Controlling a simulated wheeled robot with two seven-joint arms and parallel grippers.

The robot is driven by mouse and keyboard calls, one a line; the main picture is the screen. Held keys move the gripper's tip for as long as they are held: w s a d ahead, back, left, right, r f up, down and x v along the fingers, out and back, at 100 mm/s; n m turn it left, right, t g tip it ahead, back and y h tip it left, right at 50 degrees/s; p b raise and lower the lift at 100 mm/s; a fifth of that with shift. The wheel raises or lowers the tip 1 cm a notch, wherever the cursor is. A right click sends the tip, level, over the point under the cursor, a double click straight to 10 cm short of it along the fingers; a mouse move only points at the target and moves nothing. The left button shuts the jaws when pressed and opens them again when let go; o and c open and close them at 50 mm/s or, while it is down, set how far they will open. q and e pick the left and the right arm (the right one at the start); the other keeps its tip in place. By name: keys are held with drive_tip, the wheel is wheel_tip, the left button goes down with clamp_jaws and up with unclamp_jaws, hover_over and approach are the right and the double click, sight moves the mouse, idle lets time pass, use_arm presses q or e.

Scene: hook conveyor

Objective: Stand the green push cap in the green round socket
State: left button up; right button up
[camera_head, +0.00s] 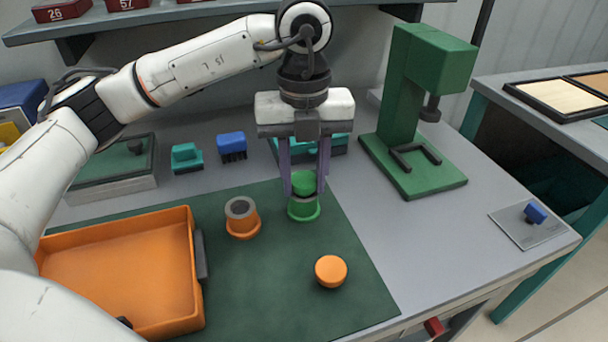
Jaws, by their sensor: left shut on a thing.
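My left gripper (308,178) points straight down over the green mat. Its two purple fingers are shut on the green push cap (303,183). The green round socket (304,210) stands on the mat directly below the cap. A dark grey ring shows between cap and socket. I cannot tell whether the cap is seated in the socket or held just above it. An orange socket (242,222) with a grey top stands to the left. An orange cap (331,270) lies on the mat in front. My right gripper is not in view.
An orange tray (192,262) fills the mat's left side. A green press (408,110) stands at the back right. Teal (186,157) and blue (232,146) blocks stand behind the mat. The mat (265,290) is clear between tray and orange cap.

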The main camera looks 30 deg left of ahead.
sight(303, 181)
use_arm(q)
drive_tip(key=shift+f, duration=0.2)
drive_tip(key=o, duration=1.1)
wheel_tip(303, 181, up, 10)
drive_tip(key=shift+r+p, duration=0.2)
drive_tip(key=shift+p, duration=0.25)
